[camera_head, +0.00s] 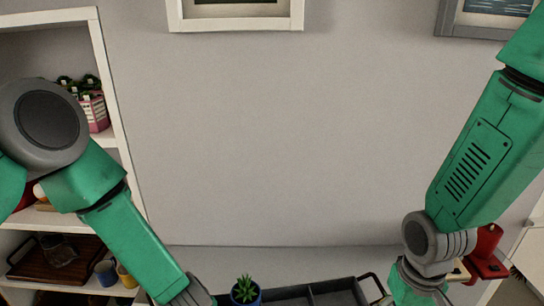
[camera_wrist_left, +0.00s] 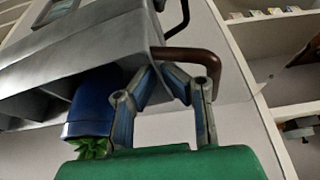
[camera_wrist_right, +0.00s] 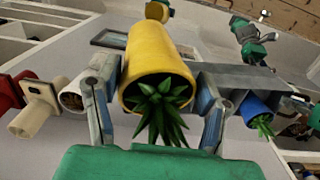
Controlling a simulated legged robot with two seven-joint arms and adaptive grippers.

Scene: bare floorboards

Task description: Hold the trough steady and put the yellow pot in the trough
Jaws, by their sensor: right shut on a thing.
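The yellow pot (camera_wrist_right: 160,60) with a spiky green plant is between the fingers of my right gripper (camera_wrist_right: 158,85), which is shut on it. In the head view the right gripper's fingers and this pot are out of frame. The grey trough (camera_head: 318,293) shows at the bottom edge of the head view, cut off below. It also shows in the left wrist view (camera_wrist_left: 75,45). My left gripper (camera_wrist_left: 162,72) has its fingertips close together at the trough's brown handle (camera_wrist_left: 200,58); whether they are clamped on it I cannot tell.
A blue pot (camera_head: 245,292) with a succulent is at the trough's left end. Red (camera_head: 487,243) and cream objects and a white pot (camera_wrist_right: 74,95) stand near my right arm. A shelf (camera_head: 115,120) with pots and a tray is at the left. A wall is behind.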

